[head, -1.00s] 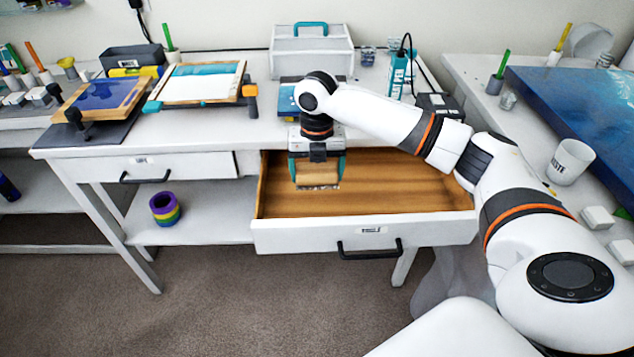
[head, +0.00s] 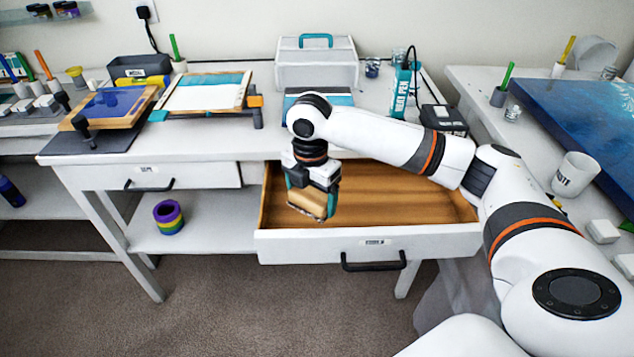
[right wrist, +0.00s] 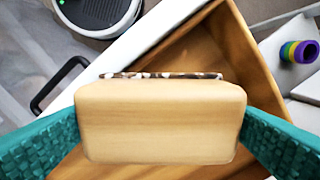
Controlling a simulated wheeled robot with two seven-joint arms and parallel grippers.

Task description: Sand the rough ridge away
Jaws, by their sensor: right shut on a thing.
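My right gripper (head: 312,190) hangs over the left part of the open drawer (head: 400,195), pointing down and tilted. It is shut on a tan wooden block (head: 306,204). In the right wrist view the block (right wrist: 160,122) sits between the teal fingers, with a thin speckled, rough-looking strip along its far edge (right wrist: 165,75). A large blue panel (head: 585,120) lies on the right table. I cannot make out a rough ridge on it. My left gripper is not in view.
The drawer looks empty inside. A white cup (head: 573,174) and white blocks (head: 603,231) stand by the panel's near edge. Colored rings (head: 168,217) lie on the lower shelf.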

